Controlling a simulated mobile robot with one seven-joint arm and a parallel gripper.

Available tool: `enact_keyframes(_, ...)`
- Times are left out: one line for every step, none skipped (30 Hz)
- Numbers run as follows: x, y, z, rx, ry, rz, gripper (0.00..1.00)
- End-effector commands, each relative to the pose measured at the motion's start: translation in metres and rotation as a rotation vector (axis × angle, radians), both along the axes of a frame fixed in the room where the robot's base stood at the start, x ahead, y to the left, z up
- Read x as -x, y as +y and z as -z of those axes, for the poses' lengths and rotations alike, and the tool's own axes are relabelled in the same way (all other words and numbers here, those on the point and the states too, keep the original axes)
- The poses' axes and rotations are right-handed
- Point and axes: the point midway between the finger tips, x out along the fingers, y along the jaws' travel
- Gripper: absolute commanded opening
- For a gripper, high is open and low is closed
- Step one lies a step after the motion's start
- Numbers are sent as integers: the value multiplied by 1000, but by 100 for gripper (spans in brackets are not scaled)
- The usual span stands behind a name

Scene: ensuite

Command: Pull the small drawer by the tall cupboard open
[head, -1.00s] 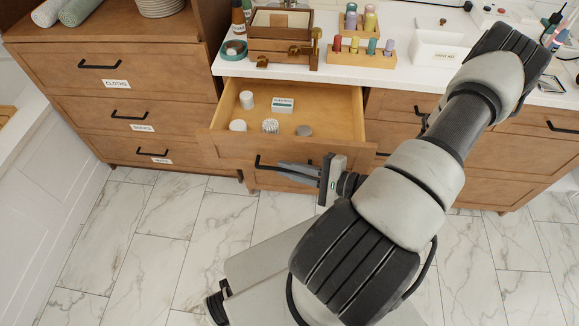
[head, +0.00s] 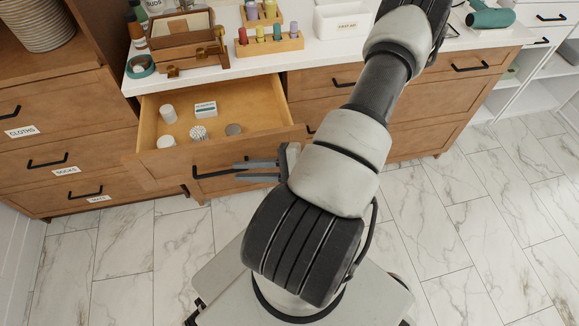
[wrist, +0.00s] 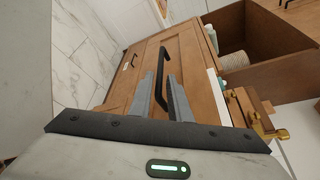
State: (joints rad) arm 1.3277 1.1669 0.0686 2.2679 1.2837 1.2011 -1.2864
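The small drawer (head: 170,172) beside the tall cupboard stands pulled well out from under the white counter. Its wooden inside shows several small round items and a white labelled box. The drawer has a black bar handle (head: 212,174), which also shows in the wrist view (wrist: 163,62). My gripper (head: 236,171) is at the right part of this handle. Its two grey fingers are apart, with a visible gap. In the wrist view, my gripper (wrist: 157,78) has the handle bar between its fingers, without a clear grip on it.
The tall cupboard (head: 60,120) with labelled drawers stands at the left. More closed drawers (head: 420,95) are at the right. The marble floor (head: 480,230) is clear there.

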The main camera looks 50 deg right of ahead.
Motion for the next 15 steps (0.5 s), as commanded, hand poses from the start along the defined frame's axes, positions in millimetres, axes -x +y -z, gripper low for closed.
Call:
enact_keyframes(11, -9, -4, 2, 2, 4, 17)
enact_keyframes(17, -14, -5, 4, 1, 5, 17)
enact_keyframes(24, -20, -8, 3, 0, 4, 17)
enact_keyframes(31, -24, -9, 2, 2, 4, 17)
enact_keyframes(36, -29, -11, 4, 1, 5, 17)
enact_keyframes(44, -34, -13, 3, 0, 4, 17)
enact_keyframes(50, -38, -14, 3, 1, 4, 17)
enact_keyframes(55, -42, -16, 2, 1, 3, 17)
enact_keyframes(62, -47, -18, 2, 0, 4, 17)
enact_keyframes(67, -51, -19, 4, 0, 4, 17)
enact_keyframes(71, -54, -20, 3, 0, 2, 17)
enact_keyframes(77, -58, -22, 1, 0, 3, 17)
enact_keyframes(81, -61, -22, 1, 1, 2, 17)
enact_keyframes(84, -63, -23, 2, 0, 1, 17)
enact_keyframes(87, -66, -24, 1, -1, 2, 17)
